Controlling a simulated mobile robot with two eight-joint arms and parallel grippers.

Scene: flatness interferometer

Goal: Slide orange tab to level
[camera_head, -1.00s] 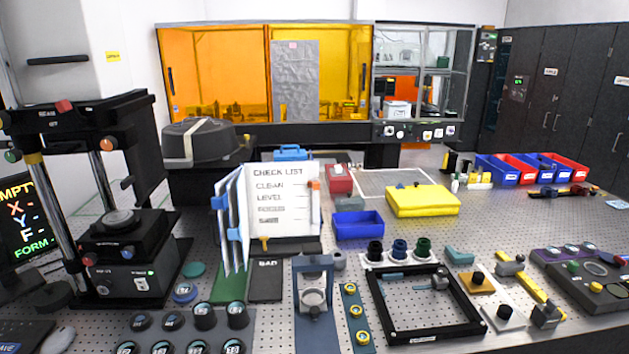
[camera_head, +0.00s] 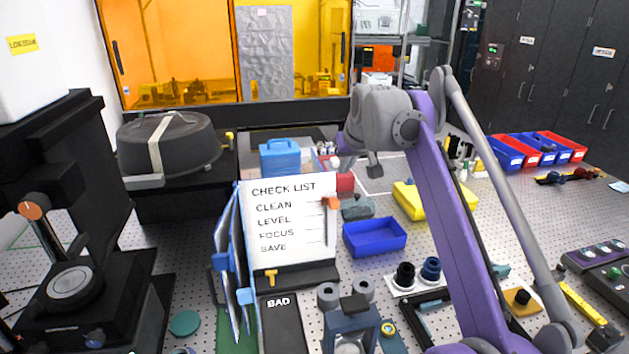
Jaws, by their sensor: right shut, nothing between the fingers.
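The white check list board (camera_head: 290,232) stands upright left of centre with the lines CLEAN, LEVEL, FOCUS and SAVE. The orange tab (camera_head: 330,203) sits on its right edge, beside the CLEAN line and above LEVEL. My right arm rises from the lower right, purple and grey. Its right gripper (camera_head: 375,168) hangs behind and to the right of the board, above the table. It is shut and empty, apart from the tab; its fingertips are small and hard to make out. My left gripper is not in view.
A blue tray (camera_head: 375,237) and a yellow case (camera_head: 409,200) lie right of the board. A blue case (camera_head: 280,157) stands behind it. A black BAD plate (camera_head: 281,325) is in front. My right arm hides part of the table.

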